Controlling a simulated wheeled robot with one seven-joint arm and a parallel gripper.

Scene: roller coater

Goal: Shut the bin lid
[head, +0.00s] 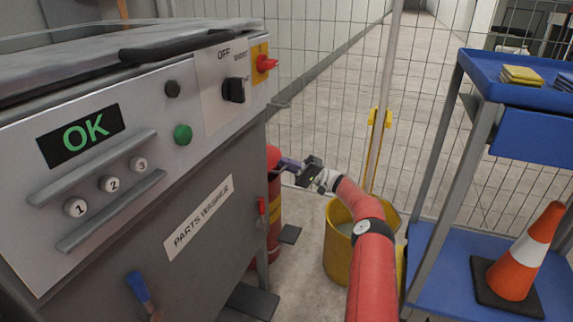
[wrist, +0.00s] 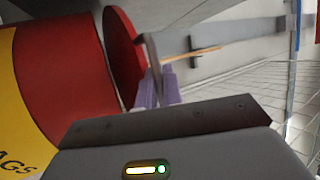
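The red bin (head: 274,215) stands beside the grey parts washer, which hides part of it in the head view. In the wrist view the bin (wrist: 60,55) lies sideways, with a yellow lettered band. Its round red lid (wrist: 124,58) is tilted off the rim, with a wedge-shaped gap between them. My gripper (head: 283,163) is at the bin's top, at the end of my red arm. In the wrist view its purple fingers (wrist: 158,86) are close together beside the lid. A thin grey bar shows at the fingertips; I cannot tell whether they grip it.
The parts washer (head: 110,235) is close on the left. A yellow bucket (head: 343,262) with a mop stands behind my arm. A blue cart (head: 450,260) with a traffic cone (head: 525,255) is at right. A wire fence (head: 325,60) closes off the back.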

